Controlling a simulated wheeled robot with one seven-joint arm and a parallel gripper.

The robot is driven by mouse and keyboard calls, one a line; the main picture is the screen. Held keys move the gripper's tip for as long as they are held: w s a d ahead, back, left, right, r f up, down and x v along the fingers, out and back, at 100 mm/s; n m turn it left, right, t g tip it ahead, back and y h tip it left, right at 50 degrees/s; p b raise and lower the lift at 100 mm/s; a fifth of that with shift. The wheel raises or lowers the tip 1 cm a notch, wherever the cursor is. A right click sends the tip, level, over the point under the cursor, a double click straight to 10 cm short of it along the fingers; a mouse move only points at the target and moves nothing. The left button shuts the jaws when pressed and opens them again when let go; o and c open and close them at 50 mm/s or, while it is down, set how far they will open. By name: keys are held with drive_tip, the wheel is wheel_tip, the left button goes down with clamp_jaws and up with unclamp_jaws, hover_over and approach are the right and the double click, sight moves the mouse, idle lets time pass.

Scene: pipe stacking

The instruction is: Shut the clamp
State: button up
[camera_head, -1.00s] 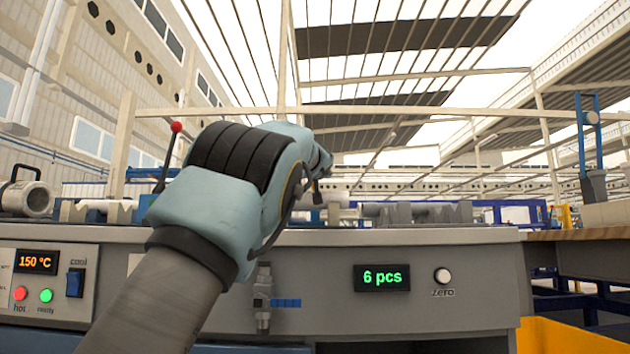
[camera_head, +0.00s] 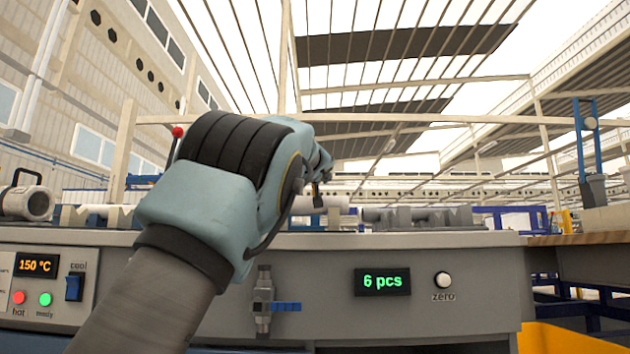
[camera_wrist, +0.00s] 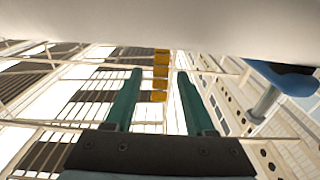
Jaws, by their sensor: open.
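A lever with a red ball knob (camera_head: 177,132) stands upright behind my arm at the left; I cannot tell if it belongs to the clamp. Its lower part is hidden by my arm. My gripper (camera_head: 319,188) points away from the body camera, just above a pale pipe (camera_head: 318,205) on the bench; whether they touch is unclear. In the wrist view my gripper (camera_wrist: 160,73) has its two teal fingers apart, with nothing seen held between them. A pale rounded surface (camera_wrist: 150,30) fills the top there, and a blue part with a grey cylinder (camera_wrist: 267,101) is at the right.
Grey supports (camera_head: 417,216) stand right of my gripper. A pipe end (camera_head: 25,203) lies far left. The air above the bench is open.

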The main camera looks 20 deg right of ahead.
drive_tip(key=b+v, duration=0.4)
drive_tip(key=v, duration=0.4)
drive_tip(key=shift+s+a+f, duration=0.15)
drive_tip(key=shift+s, duration=0.2)
drive_tip(key=shift+s, duration=0.1)
